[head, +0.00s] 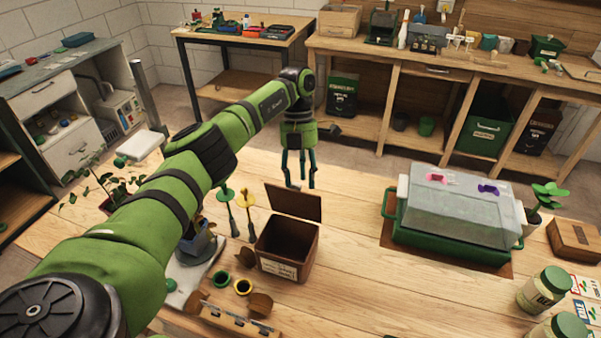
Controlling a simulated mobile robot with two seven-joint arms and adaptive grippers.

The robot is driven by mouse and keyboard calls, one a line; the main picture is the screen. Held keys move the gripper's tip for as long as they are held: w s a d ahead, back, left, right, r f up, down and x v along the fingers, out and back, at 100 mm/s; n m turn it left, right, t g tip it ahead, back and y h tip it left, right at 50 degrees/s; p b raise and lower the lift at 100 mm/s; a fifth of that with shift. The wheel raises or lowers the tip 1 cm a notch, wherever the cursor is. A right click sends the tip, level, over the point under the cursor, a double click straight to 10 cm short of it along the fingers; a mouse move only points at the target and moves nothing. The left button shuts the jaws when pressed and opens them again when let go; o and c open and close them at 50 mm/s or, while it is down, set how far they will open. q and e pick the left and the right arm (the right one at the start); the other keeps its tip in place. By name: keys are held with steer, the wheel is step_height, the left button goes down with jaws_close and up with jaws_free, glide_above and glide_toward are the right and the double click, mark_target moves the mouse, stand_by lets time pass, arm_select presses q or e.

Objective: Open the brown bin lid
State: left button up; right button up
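The brown bin (301,258) stands on the wooden table left of centre, with a pale label on its front. Its lid (293,203) is raised and stands up at the bin's back edge, so the dark inside shows. My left gripper (298,182) points down just behind the lid, with its fingers apart and nothing seen between them. The lid may hide the fingertips' lower ends, and I cannot tell whether they touch it. My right gripper is not in view.
A green tray with a clear dome (457,206) stands to the right. Yellow and green hand tools (246,202) stand left of the bin. Small pots (243,286) lie before it. A small brown box (575,238) sits far right. The table between bin and tray is clear.

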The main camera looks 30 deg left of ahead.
arm_select(q)
step_height(320, 180, up, 10)
stand_by(0.6)
stand_by(0.4)
